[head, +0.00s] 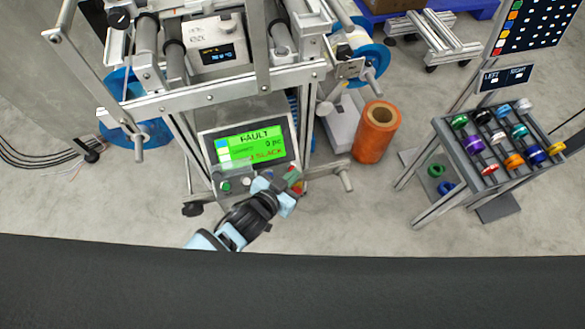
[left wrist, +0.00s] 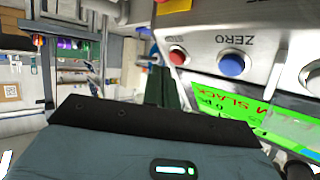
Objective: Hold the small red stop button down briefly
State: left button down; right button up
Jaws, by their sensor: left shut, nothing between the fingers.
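The small red stop button (left wrist: 177,57) sits on the silver control panel in the left wrist view, to the left of a blue button marked ZERO (left wrist: 231,63). My left gripper (left wrist: 166,84) is shut and empty, its dark fingers just left of and below the red button in the picture. I cannot tell whether they touch it. In the head view my left gripper (head: 295,187) is at the right end of the button row, below the green FAULT screen (head: 251,144). I cannot make out the small red button there. My right gripper is not in view.
A larger red part on yellow (left wrist: 172,5) shows at the top of the left wrist view. Machine rollers and frame bars rise behind the panel. An orange roll (head: 376,132) stands to the right, and a rack of coloured reels (head: 433,205) farther right. Floor between them is clear.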

pick_arm(q)
jog(key=shift+w+f, duration=0.1)
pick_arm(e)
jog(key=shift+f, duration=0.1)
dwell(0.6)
pick_arm(q)
jog(key=shift+w+a+f, duration=0.1)
jog(key=shift+w+f, duration=0.1)
jog(key=shift+f, duration=0.05)
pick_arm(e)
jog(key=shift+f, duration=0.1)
pick_arm(q)
jog(key=shift+w+a+f+b, duration=0.15)
jog(key=shift+w+f+b, duration=0.15)
jog(key=shift+b, duration=0.2)
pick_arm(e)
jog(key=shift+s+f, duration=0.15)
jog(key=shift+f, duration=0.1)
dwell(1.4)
pick_arm(q)
jog(key=shift+s+r, duration=0.1)
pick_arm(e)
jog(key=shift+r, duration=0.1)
pick_arm(q)
jog(key=shift+s+d+r+p, duration=0.25)
jog(key=shift+s+r+p, duration=0.3)
jog(key=shift+p, duration=0.3)
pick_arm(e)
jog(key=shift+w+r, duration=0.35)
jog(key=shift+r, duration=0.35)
